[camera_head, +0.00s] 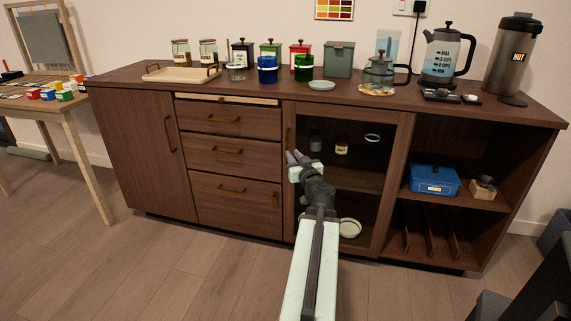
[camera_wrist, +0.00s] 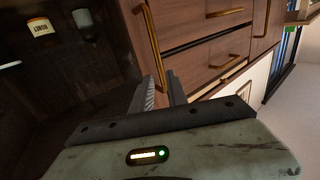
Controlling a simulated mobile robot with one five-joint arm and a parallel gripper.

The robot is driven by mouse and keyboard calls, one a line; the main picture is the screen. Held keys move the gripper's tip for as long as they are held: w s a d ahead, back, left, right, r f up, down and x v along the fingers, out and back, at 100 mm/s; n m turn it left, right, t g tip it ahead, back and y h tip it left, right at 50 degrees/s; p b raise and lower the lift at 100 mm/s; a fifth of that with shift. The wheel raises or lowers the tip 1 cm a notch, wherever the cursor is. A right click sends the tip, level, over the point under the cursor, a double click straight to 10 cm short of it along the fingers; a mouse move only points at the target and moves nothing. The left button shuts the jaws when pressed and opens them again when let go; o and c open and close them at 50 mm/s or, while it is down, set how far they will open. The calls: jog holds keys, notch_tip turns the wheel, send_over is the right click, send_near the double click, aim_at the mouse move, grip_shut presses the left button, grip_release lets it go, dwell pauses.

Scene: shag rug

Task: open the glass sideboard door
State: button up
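The sideboard's glass door (camera_head: 345,180) has a dark wood frame and appears closed. Its slim brass handle (camera_head: 288,138) stands upright on the left side of the frame. My gripper (camera_head: 293,157) is in front of that left edge, at the handle's lower part. In the wrist view the two dark fingers (camera_wrist: 160,78) are apart, and the lower end of the brass handle (camera_wrist: 149,40) shows in line with the gap between them. I cannot tell whether the handle is inside the gap or just beyond it, or whether a finger touches it.
Drawers (camera_head: 232,150) with brass handles are just left of the door. Open shelves at the right hold a blue box (camera_head: 434,180). Jars, canisters and a kettle (camera_head: 441,55) stand on top. The floor (camera_head: 190,265) in front is clear.

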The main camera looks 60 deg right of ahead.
aim_at(287, 146)
jog(key=x, duration=0.7)
jog(key=shift+w+d+r, duration=0.1)
jog(key=shift+w+d, duration=0.2)
grip_shut()
dwell(1.1)
